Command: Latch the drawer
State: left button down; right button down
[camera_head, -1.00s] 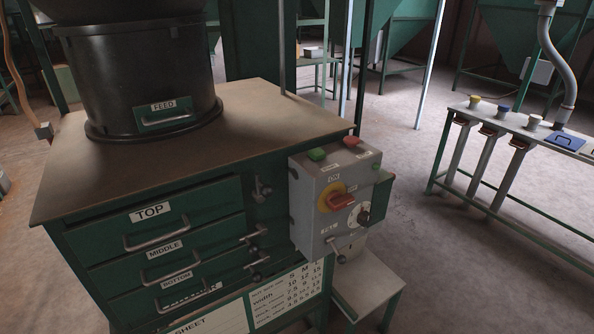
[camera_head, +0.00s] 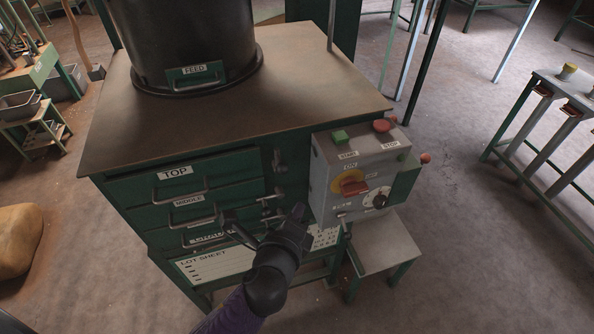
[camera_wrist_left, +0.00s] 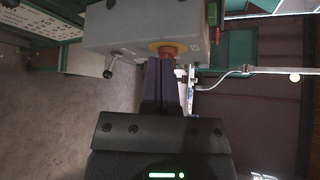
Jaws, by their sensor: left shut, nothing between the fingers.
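A green cabinet shows in the head view with drawers labelled TOP (camera_head: 180,184), MIDDLE (camera_head: 188,201) and BOTTOM; the bottom one is partly hidden by my arm. A dark gap runs above the top drawer's front; I cannot tell how far out it stands. The top latch (camera_head: 278,162) looks upright. The middle latch (camera_head: 270,198) and a lower one (camera_head: 269,215) lie more sideways. My left gripper (camera_head: 301,210) is in front of the cabinet, below and right of the latches, beside the control box's lower left. Its fingers (camera_wrist_left: 166,82) are shut and empty. My right gripper is out of view.
The grey control box (camera_head: 335,180) with a red switch (camera_head: 354,187) stands out at the cabinet's right; it lies ahead of the fingers in the wrist view (camera_wrist_left: 130,32). A low stand (camera_head: 385,250) is below it. A black feed drum (camera_head: 190,45) sits on top.

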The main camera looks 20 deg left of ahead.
aim_at(280, 168)
pick_arm(q)
jog(key=w+a+f, duration=0.1)
jog(key=w+a, duration=0.2)
jog(key=w, duration=0.5)
jog(key=shift+w+a+f+n+b, duration=0.15)
jog(key=shift+w+a+n+b, duration=0.15)
jog(key=shift+a+b, duration=0.1)
dwell(0.5)
jog(key=shift+t, duration=0.3)
jog(key=shift+s+n+h+b, duration=0.1)
jog(key=shift+n+h+b, duration=0.2)
jog(key=shift+b, duration=0.25)
